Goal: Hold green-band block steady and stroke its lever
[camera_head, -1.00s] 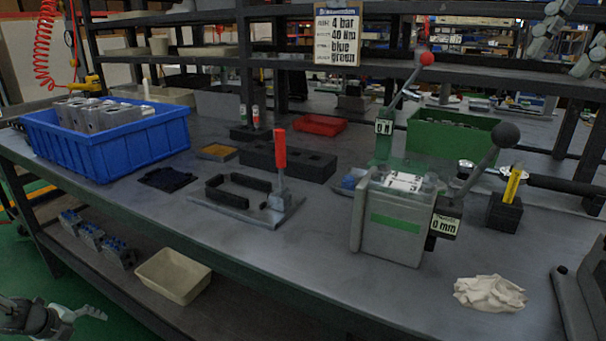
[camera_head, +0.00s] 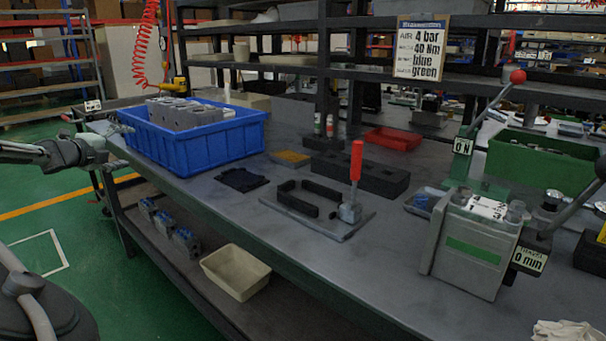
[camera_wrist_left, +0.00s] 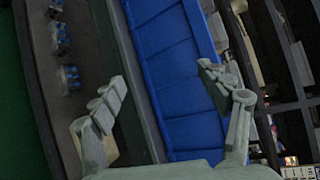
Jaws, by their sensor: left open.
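The grey block with a green band (camera_head: 474,250) stands upright on the bench at the right in the head view. Its lever (camera_head: 572,212) leans up to the right, and the knob is at the right picture edge. A "0 mm" label (camera_head: 528,260) is on its side. My left gripper (camera_head: 118,138) is open and empty, at the left end of the blue bin, far from the block. In the left wrist view its spread fingers (camera_wrist_left: 162,78) show in front of the blue bin wall. My right gripper is not in view.
The blue bin (camera_head: 195,150) with grey blocks stands at the bench's left end. A fixture plate with a red handle (camera_head: 356,162) lies between bin and green-band block. A cream tray (camera_head: 236,272) is on the lower shelf.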

